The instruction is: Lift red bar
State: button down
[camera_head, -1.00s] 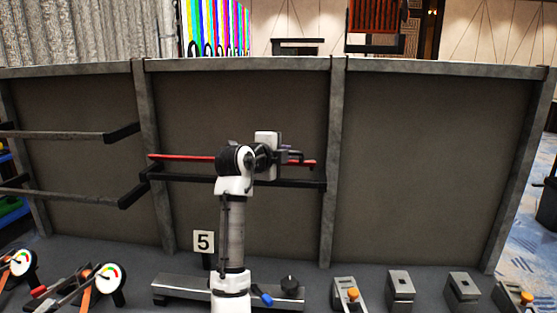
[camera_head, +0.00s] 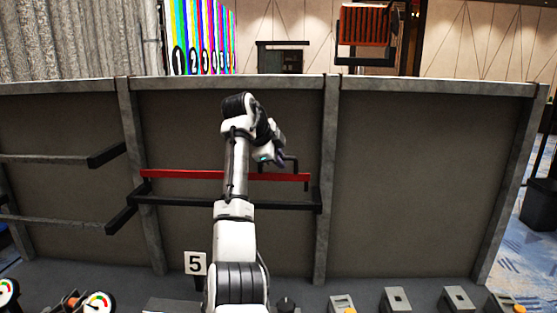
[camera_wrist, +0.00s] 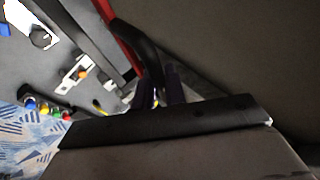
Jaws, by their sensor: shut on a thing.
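The red bar (camera_head: 195,174) lies level across the middle wall panel, a little above a black bracket (camera_head: 220,203). A black handle (camera_head: 290,158) stands up from the bar's right part. My gripper (camera_head: 281,160) is at this handle, reaching down from the upper left. In the wrist view, my gripper's fingers (camera_wrist: 162,86) are closed around the black handle (camera_wrist: 138,45), and a piece of the red bar (camera_wrist: 106,10) shows at the top. My arm hides part of the bar's middle.
Grey rails (camera_head: 50,159) stick out of the panel on the left. A number 5 sign (camera_head: 195,263) stands below the bracket. Gauges (camera_head: 97,303) and grey switch boxes (camera_head: 396,299) line the bench. The right panel (camera_head: 420,180) is bare.

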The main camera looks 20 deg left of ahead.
jog(key=shift+w+a+g, duration=0.1)
jog(key=shift+w+g, duration=0.3)
jog(key=shift+g, duration=0.1)
jog(key=shift+w, duration=0.1)
dwell(0.3)
jog(key=c, duration=1.5)
grip_release()
jog(key=shift+w+f, duration=0.1)
jog(key=shift+o, duration=0.2)
jog(key=v, duration=1.4)
jog(key=shift+b, duration=0.3)
jog(key=shift+a, duration=0.15)
